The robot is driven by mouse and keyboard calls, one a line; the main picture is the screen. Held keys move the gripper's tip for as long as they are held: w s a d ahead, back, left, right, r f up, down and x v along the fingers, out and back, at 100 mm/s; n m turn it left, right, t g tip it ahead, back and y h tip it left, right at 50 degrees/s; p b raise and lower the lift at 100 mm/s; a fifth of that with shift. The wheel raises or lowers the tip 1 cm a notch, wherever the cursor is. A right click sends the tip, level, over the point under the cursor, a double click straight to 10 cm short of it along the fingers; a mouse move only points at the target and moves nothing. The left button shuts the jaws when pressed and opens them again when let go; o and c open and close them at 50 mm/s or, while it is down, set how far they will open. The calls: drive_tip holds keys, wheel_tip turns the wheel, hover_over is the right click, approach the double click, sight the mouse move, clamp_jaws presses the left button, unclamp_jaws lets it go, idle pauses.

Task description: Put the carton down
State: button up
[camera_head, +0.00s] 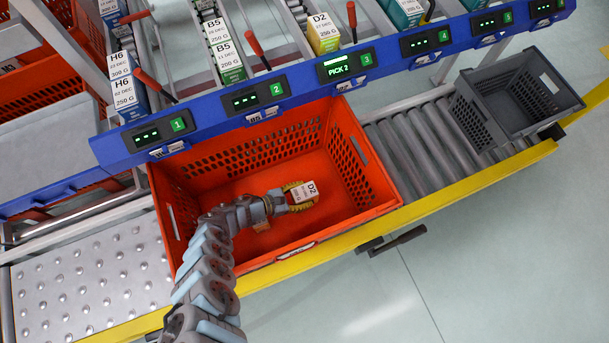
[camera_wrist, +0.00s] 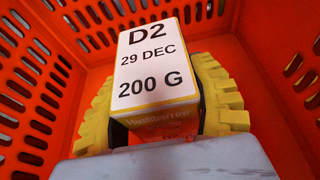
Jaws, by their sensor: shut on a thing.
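The carton (camera_head: 305,191) is a small box with a white top. In the wrist view the carton (camera_wrist: 158,70) reads D2, 29 DEC, 200 G, with a yellow edge below the label. My gripper (camera_head: 297,197) is shut on it, with a yellow ribbed finger on each side; these also show in the wrist view. The gripper and carton are inside the orange tote (camera_head: 358,206), a little right of its middle. I cannot tell whether the carton's underside touches the tote floor.
A blue rack rail (camera_head: 300,84) with numbered displays runs behind the tote; display 3 (camera_head: 347,65) reads PICK 2. Cartons labelled H6 (camera_head: 124,91), B5 (camera_head: 222,50) and D2 (camera_head: 323,33) stand in its lanes. A grey crate (camera_head: 515,100) sits on the rollers at right. Bare floor lies around the gripper inside the tote.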

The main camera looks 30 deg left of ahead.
drive_tip(key=shift+f, duration=0.25)
drive_tip(key=shift+d+f+b, duration=0.1)
drive_tip(key=shift+f+b, duration=0.25)
drive_tip(key=shift+f, duration=0.1)
drive_tip(key=shift+f, duration=0.2)
drive_tip(key=o, duration=1.2)
drive_tip(key=shift+r, duration=0.2)
drive_tip(key=shift+r+p, duration=0.45)
drive_tip(key=shift+r, duration=0.1)
drive_tip(key=shift+s+a+r, duration=0.2)
drive_tip(key=shift+a, duration=0.1)
drive_tip(key=shift+p+v, duration=1.05)
drive_tip(key=shift+v, duration=1.35)
